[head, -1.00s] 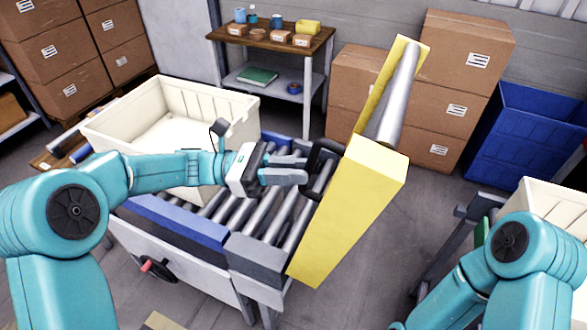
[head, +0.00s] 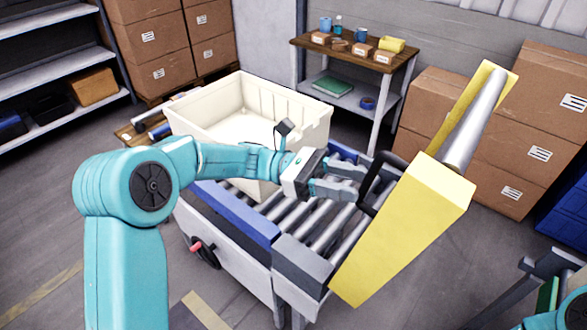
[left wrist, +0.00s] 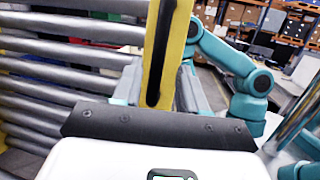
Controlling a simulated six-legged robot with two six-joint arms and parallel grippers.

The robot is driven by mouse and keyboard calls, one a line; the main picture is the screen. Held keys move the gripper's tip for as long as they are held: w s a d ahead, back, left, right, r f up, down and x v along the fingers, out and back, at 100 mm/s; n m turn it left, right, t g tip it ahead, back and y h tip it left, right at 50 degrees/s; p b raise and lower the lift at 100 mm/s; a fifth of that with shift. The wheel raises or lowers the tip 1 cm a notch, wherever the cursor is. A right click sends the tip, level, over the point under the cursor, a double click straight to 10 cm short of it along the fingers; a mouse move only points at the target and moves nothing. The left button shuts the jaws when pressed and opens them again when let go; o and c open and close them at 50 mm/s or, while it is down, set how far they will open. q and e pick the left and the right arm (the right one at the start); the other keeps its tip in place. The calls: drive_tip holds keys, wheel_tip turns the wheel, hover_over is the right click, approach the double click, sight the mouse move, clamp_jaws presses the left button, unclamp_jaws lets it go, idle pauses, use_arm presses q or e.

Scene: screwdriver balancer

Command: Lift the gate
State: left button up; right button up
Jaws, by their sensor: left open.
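The yellow gate (head: 405,235) stands at the right end of the roller conveyor (head: 318,222), tilted to the right in the head view, with a silver roller between its yellow sides. A black handle (head: 372,180) is on its conveyor-facing side. My left gripper (head: 345,188) is open, its fingers pointing at the handle and very close to it. I cannot tell whether they touch or surround it.
A red-knobbed handwheel (head: 205,250) is on the conveyor's near side. Cardboard boxes (head: 530,125) and a small shelf table (head: 350,52) stand behind.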

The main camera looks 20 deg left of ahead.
use_arm(q)
drive_tip(key=b+v, duration=0.2)
drive_tip(key=v, duration=1.2)
